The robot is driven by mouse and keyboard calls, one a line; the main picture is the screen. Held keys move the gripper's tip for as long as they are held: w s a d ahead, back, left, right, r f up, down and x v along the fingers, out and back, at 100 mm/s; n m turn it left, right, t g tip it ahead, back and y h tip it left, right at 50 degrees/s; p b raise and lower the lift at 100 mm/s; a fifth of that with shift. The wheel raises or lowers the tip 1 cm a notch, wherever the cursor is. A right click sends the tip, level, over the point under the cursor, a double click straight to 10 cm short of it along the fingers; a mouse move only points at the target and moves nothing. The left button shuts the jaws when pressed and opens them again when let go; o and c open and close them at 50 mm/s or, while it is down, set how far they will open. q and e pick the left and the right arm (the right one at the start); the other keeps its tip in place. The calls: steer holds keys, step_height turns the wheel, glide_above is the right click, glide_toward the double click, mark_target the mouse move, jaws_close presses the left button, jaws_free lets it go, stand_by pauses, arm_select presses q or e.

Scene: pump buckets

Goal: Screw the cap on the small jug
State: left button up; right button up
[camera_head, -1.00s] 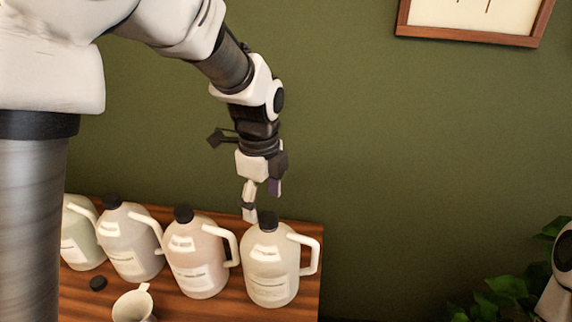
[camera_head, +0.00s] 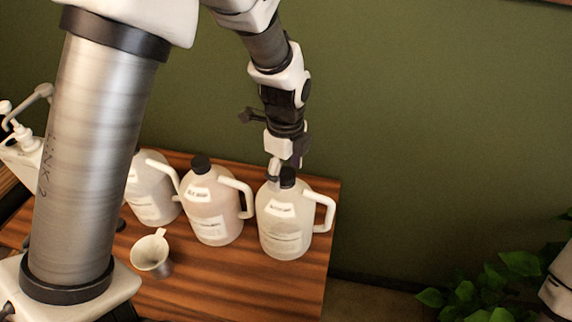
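The right-hand jug (camera_head: 284,225) is pale, with a white handle and a black cap (camera_head: 288,177), and stands upright near the table's right end. My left gripper (camera_head: 286,172) points down over this cap, one pale finger beside its left side. I cannot tell whether the fingers touch or grip it. A pinkish jug (camera_head: 212,218) with a black cap stands to its left. Another jug (camera_head: 151,196) is partly hidden by my arm, its top not clear. A loose dark cap (camera_head: 121,224) peeks out beside my arm. Which jug is the small one is unclear. My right gripper is not seen.
The jugs stand on a brown wooden table (camera_head: 210,288). An open pale measuring cup (camera_head: 150,252) stands in front of them. A white pump bottle (camera_head: 20,140) is at the far left. Green leaves (camera_head: 480,290) are at lower right. The table's front right is clear.

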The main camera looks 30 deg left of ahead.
arm_select(q)
steer(key=shift+s, duration=0.1)
steer(key=c, duration=0.5)
steer(key=shift+d, duration=0.1)
steer(key=c, duration=0.6)
steer(key=shift+w, duration=0.25)
steer(key=shift+s+r+m+p, duration=0.15)
steer(key=shift+m+p, duration=0.2)
steer(key=shift+m, duration=0.65)
steer(key=m+p, duration=0.1)
steer(key=m, duration=0.9)
steer(key=shift+f+m, duration=0.35)
steer(key=shift+m, duration=0.45)
steer(key=shift+w+f+m+b, duration=0.1)
steer(key=shift+w+m+b, duration=0.2)
steer(key=shift+b, duration=3.15)
steer(key=shift+s+m+b, duration=0.25)
steer(key=shift+m+b, duration=0.05)
steer(key=shift+b, duration=3.1)
steer(key=shift+r, duration=0.2)
